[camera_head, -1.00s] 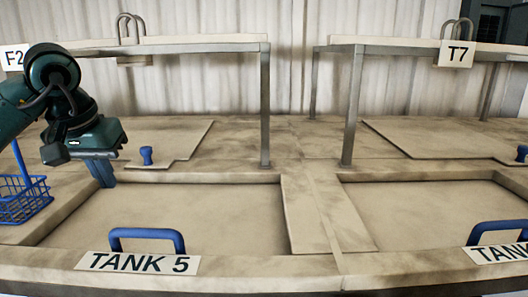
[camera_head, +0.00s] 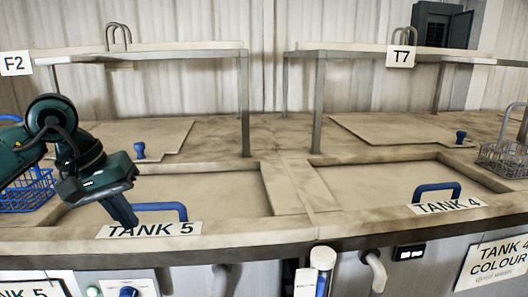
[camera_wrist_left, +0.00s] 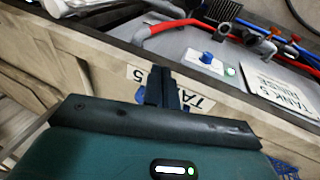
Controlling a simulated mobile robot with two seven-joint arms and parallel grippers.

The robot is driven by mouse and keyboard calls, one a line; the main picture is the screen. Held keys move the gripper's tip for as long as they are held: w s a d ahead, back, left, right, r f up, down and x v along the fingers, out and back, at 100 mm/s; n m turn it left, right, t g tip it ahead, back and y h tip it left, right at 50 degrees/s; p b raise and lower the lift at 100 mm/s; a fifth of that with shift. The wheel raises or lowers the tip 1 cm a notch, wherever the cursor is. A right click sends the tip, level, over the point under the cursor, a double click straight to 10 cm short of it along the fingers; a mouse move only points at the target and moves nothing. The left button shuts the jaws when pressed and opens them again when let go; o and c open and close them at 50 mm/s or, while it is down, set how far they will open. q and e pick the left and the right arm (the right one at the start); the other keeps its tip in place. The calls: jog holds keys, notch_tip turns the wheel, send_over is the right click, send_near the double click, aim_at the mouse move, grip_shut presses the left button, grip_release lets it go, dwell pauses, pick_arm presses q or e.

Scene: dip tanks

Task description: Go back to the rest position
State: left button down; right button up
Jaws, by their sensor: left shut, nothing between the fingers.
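My left gripper (camera_head: 128,220) is shut and empty. Its fingers point down over the front rim of the tank, just left of the blue handle (camera_head: 160,207) and near the TANK 5 label (camera_head: 148,230). In the left wrist view the shut fingers (camera_wrist_left: 163,88) stand in front of the TANK 5 label (camera_wrist_left: 197,98), hiding part of it. I cannot tell whether they touch the rim. My right gripper is not in view.
A blue wire basket (camera_head: 28,190) stands at the left, behind my left arm. A grey wire basket (camera_head: 503,158) is at the right. Tank 4 has a blue handle (camera_head: 437,188). Raised shelves (camera_head: 150,50) stand behind. Pipes and a blue knob (camera_wrist_left: 207,58) are on the front panel.

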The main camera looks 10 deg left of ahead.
pick_arm(q)
jog(key=s+d+f+n+g+h, duration=0.1)
jog(key=d+f+n+h, duration=0.2)
jog(key=d+n+h, duration=0.75)
jog(key=s+d+f+n+h, duration=0.1)
jog(key=d+f+n+h, duration=0.2)
jog(key=d+n+h, duration=0.75)
notch_tip(320, 180, down, 19)
jog(key=w+a+n+t+y, duration=0.1)
jog(key=n+t+y, duration=0.65)
jog(key=n, duration=0.85)
jog(key=a+n+t+y, duration=0.2)
jog(key=n+t+y, duration=0.6)
jog(key=n, duration=0.9)
jog(key=s+f+n+g+y, duration=0.5)
jog(key=s+f+n+g, duration=0.2)
jog(key=s+f+n, duration=0.4)
notch_tip(320, 180, down, 3)
jog(key=shift+s+a+f, duration=0.2)
jog(key=shift+s+a, duration=0.2)
jog(key=shift+a, duration=0.05)
